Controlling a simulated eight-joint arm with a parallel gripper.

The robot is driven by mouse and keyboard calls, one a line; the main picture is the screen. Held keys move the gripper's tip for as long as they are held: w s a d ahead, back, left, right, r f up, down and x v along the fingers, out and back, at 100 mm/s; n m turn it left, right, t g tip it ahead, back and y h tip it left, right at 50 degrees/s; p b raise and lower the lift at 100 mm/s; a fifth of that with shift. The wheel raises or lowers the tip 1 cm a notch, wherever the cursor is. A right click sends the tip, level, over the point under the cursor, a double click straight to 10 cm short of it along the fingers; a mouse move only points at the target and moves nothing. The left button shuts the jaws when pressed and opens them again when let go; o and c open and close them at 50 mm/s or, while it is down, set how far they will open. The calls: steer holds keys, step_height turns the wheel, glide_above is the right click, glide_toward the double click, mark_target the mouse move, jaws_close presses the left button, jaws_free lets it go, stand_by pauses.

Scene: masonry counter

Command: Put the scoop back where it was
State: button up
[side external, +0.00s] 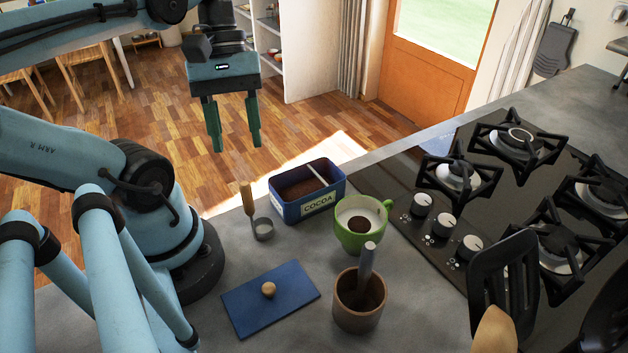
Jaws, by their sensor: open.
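The scoop has a wooden handle (247,198) and a small metal cup (263,229). Its cup rests on the grey counter just left of the blue cocoa tin (290,212), apart from it. The handle points up and away from the cup; I cannot tell whether it is raised off the counter. The tin is open, with brown powder and a pale strip across its top. My gripper (236,146) is open and empty, fingers down, in the air above and beyond the scoop.
A blue lid (245,310) with a wooden knob lies in front. A green mug (352,240) holds white liquid with a brown patch. A wooden mortar (350,315) with a grey pestle stands nearby. The gas hob (400,180) and dark utensils (505,280) are at right.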

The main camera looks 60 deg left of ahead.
steer(key=w+d+f+m+t+y, duration=0.1)
steer(key=w+f+m+t+y, duration=0.1)
steer(key=w+m+t, duration=0.2)
steer(key=w+d+f+m+t+y, duration=0.1)
steer(key=w+m+t, duration=0.3)
steer(key=w+m, duration=0.5)
steer(key=shift+w+f+y, duration=0.5)
steer(key=shift+f+y, duration=0.1)
